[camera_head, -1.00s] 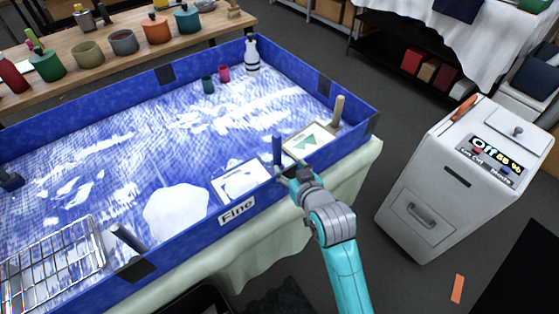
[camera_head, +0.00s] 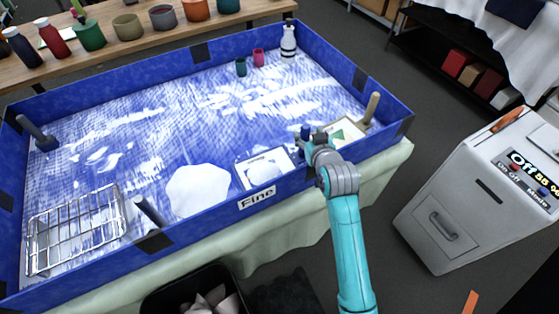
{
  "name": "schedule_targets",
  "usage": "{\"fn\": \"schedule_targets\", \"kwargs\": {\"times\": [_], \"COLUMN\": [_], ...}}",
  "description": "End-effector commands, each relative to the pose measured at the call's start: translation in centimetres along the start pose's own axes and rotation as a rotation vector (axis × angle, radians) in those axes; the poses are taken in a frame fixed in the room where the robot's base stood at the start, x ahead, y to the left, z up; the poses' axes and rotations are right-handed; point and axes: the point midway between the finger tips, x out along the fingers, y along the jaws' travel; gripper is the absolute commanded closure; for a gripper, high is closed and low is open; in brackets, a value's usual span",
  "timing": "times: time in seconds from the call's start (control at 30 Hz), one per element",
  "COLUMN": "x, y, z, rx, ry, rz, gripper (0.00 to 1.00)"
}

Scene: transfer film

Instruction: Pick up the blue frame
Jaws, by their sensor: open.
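A flat frame with a dark blue edge and a pale panel (camera_head: 264,167) lies in the blue-walled tray (camera_head: 215,226), behind the front wall near the "Fine" label. A dark blue post (camera_head: 305,132) stands at its right side. My gripper (camera_head: 316,141) is open over the front wall, beside this post and right of the panel. The fingertips are small and partly hidden, and I cannot tell whether they touch the post. A tan-edged frame with a green triangle (camera_head: 345,132) lies to the right, partly hidden behind my gripper, with a tan post (camera_head: 371,108) at its right.
A white bottle (camera_head: 289,40) and two small cups (camera_head: 258,57) stand at the back. A white cabinet (camera_head: 465,195) is on the right. A dark bin (camera_head: 200,292) sits below in front.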

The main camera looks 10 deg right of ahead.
Motion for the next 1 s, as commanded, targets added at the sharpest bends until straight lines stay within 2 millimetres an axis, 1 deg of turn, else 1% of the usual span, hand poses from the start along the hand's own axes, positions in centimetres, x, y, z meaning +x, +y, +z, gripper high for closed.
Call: {"fn": "schedule_targets", "kwargs": {"times": [0.03,0.1,0.2,0.47,0.5,0.57,0.6,0.67,0.7,0.73,1.0], "x": [0.8,1.6,2.4,2.6,2.6,2.6,2.6,2.6,2.6,2.6,2.6], "y": [0.1,0.0,0.0,0.0,0.0,0.0,0.0,0.0,0.0,0.0,0.0], "z": [0.2,0.1,0.1,0.1,0.1,0.1,0.1,0.1,0.1,0.1,0.1], "rx": [0.0,0.0,0.0,0.0,0.0,0.0,0.0,0.0,0.0,0.0,0.001], "ry": [-0.001,0.001,-0.001,0.0,0.0,0.0,0.0,0.0,0.0,0.0,0.001], "rz": [0.0,0.0,0.0,0.0,0.0,0.0,0.0,0.0,0.0,0.0,0.0], "gripper": [0.41,0.41,0.41,0.41,0.46,0.61,0.71,0.86,0.96,1.0,1.0]}}
